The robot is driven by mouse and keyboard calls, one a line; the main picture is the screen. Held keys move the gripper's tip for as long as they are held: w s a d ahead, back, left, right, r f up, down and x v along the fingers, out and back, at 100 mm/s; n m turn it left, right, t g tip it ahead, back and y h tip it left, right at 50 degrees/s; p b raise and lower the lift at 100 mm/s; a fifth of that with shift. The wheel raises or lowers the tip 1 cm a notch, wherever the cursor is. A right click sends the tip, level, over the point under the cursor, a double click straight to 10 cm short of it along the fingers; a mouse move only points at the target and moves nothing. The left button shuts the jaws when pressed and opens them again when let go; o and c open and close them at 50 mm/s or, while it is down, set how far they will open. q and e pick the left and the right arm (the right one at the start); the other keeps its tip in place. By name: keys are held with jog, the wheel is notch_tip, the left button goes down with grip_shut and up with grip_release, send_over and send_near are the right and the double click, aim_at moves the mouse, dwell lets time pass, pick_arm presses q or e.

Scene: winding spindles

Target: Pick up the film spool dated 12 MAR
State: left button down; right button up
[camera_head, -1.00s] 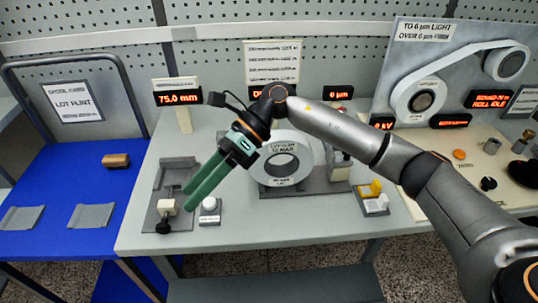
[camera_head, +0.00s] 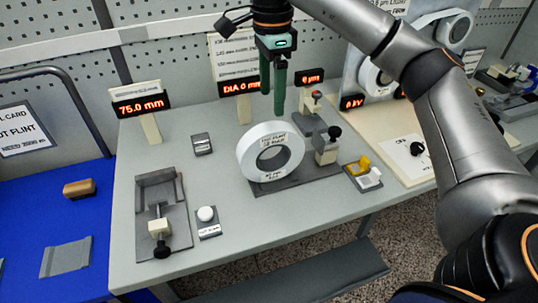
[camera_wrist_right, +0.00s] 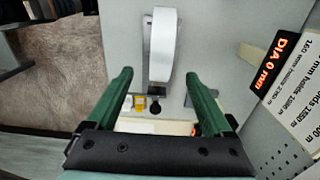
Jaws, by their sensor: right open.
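The film spool (camera_head: 248,157) is a thick white ring standing upright on a dark grey base (camera_head: 325,172) on the table. Its face label is small now; earlier it read 12 MAR. My right gripper (camera_head: 272,104) has green fingers that point down, above and slightly behind the spool, apart from it. In the right wrist view, the spool (camera_wrist_right: 163,40) shows edge-on as a white band, and the open fingers of the gripper (camera_wrist_right: 160,78) stand on either side of its line with nothing between them. My left gripper is not in view.
A clamp fixture (camera_head: 178,215) and a white button (camera_head: 206,214) are left of the spool. A small tray with yellow and white pieces (camera_head: 362,170) is at right. Displays (camera_head: 140,104) line the back. The table's front is clear.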

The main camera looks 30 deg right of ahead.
aim_at(271, 127)
notch_tip(271, 127, down, 10)
jog(key=shift+w+r, duration=0.1)
jog(key=shift+r, duration=0.15)
grip_shut()
dwell(0.8)
jog(key=shift+r, duration=0.1)
dwell(0.7)
